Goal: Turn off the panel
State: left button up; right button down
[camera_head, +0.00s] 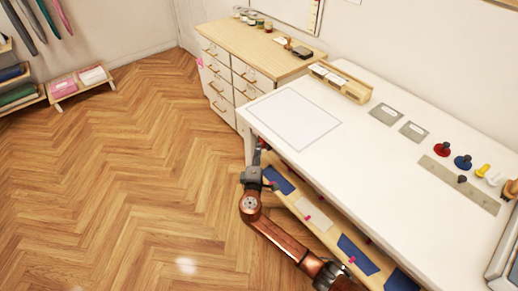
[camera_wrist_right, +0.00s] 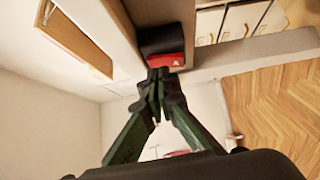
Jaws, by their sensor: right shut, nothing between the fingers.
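My right gripper (camera_head: 260,158) is low beside the left end of the white table (camera_head: 350,150) in the head view. In the right wrist view its two dark fingers (camera_wrist_right: 158,78) are shut together with nothing between them. A small box with a black part (camera_wrist_right: 166,38) and a red face (camera_wrist_right: 163,60) is right ahead of the fingertips, under a pale overhang. It may be the panel; I cannot tell for sure. The fingertips overlap the red face in the picture; whether they touch it is unclear. The box is hidden in the head view. My left gripper is not in view.
A wooden-topped drawer cabinet (camera_head: 240,60) stands beyond the table. A shelf with blue patches (camera_head: 355,254) runs along the table's front. The wooden floor (camera_head: 120,190) at left is clear.

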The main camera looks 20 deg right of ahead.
jog(key=w+a+r+p+v, duration=0.1)
jog(key=a+r+p+v, duration=0.1)
jog(key=v, duration=1)
jog(key=shift+s, duration=0.15)
